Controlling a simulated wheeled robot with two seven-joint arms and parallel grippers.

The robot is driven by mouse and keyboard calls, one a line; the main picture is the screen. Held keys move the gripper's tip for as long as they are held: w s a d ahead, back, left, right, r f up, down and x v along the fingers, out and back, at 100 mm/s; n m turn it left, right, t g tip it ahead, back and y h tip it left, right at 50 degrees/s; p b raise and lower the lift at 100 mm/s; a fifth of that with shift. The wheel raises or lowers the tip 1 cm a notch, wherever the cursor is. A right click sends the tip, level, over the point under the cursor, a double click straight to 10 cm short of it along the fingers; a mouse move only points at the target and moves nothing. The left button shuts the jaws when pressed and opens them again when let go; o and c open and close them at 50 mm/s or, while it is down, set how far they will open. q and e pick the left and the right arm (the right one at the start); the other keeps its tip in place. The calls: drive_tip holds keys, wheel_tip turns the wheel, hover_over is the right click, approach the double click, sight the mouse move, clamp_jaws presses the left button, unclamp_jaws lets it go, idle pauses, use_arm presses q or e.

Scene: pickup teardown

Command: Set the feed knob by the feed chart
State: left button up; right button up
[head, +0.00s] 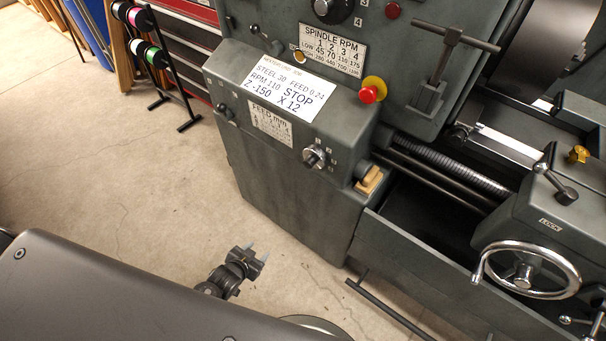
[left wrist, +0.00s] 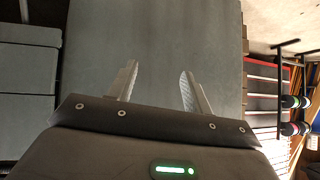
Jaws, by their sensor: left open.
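The feed knob (head: 313,157) is a dark round knob with a light face, low on the front of the grey-green lathe headstock in the head view. Small marks surround it, too small to read. The feed chart (head: 271,124) is a pale plate headed FEED mm, left of the knob; its rows are too small to read. A white card (head: 291,89) above it reads STEEL 30, FEED 0.24, RPM 110, STOP, Z -150, X 12. My left gripper (head: 258,249) is open and empty, below and left of the knob, apart from the lathe. Its two fingers show in the left wrist view (left wrist: 158,85) before a plain grey panel.
A red stop button (head: 368,94) juts out above the knob. A small lever (head: 226,113) stands left of the chart. A handwheel (head: 525,272) is at right. A spool rack (head: 155,55) stands at the back left. The floor (head: 120,190) left of the lathe is clear.

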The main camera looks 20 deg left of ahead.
use_arm(q)
drive_tip(key=w+d+r+t+h+b, duration=0.1)
drive_tip(key=w+d+r+t, duration=0.15)
drive_tip(key=r, duration=0.45)
drive_tip(key=w+d+r+t+h+b, duration=0.1)
drive_tip(key=w+d+r, duration=0.1)
drive_tip(key=w+r, duration=0.35)
drive_tip(key=m+t+h+b, duration=0.1)
drive_tip(key=t+h+b, duration=0.1)
drive_tip(key=t+h, duration=0.15)
approach(307, 165)
drive_tip(key=shift+y, duration=0.35)
drive_tip(key=p+x, duration=0.1)
drive_tip(key=x, duration=0.6)
drive_tip(key=shift+w+d, duration=0.2)
drive_tip(key=shift+d, duration=0.05)
drive_tip(key=shift+w+d, duration=0.2)
drive_tip(key=shift+w, duration=0.3)
use_arm(e)
drive_tip(key=shift+d+f, duration=0.8)
drive_tip(key=shift+f, duration=0.15)
drive_tip(key=shift+d+f, duration=0.75)
drive_tip(key=shift+f, duration=0.2)
use_arm(q)
drive_tip(key=c, duration=1)
use_arm(e)
drive_tip(key=shift+r, duration=0.1)
